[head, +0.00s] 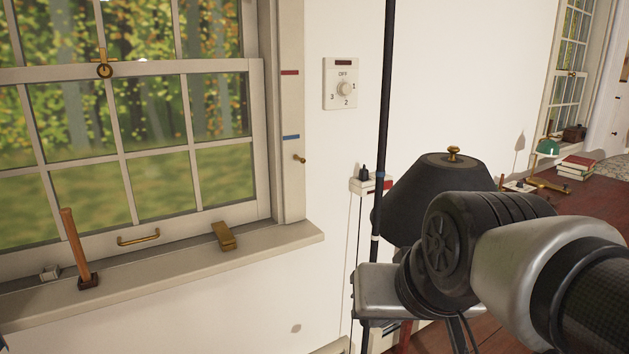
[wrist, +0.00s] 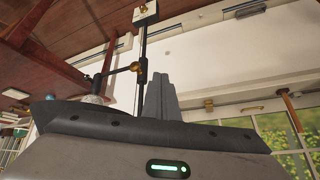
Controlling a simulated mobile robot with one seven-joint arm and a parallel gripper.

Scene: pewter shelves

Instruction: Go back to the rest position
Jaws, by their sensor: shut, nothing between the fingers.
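My gripper (wrist: 162,98) shows in the wrist view as two grey stepped fingers, closed together with nothing between them. The wrist view is upside down, with the floor at the top. In the head view my arm reaches in from the right, in front of a dark lampshade (head: 425,185) with a brass knob on top. My fingertips cannot be made out there. The rest position itself is not marked in either view.
A thin black pole (head: 384,100) stands close beside my arm. At left, a window sill (head: 290,236) holds a wooden-handled hammer (head: 72,240) and a brass wedge (head: 224,235). A dial switch (head: 341,84) is on the wall. Books (head: 577,168) lie on the far-right surface.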

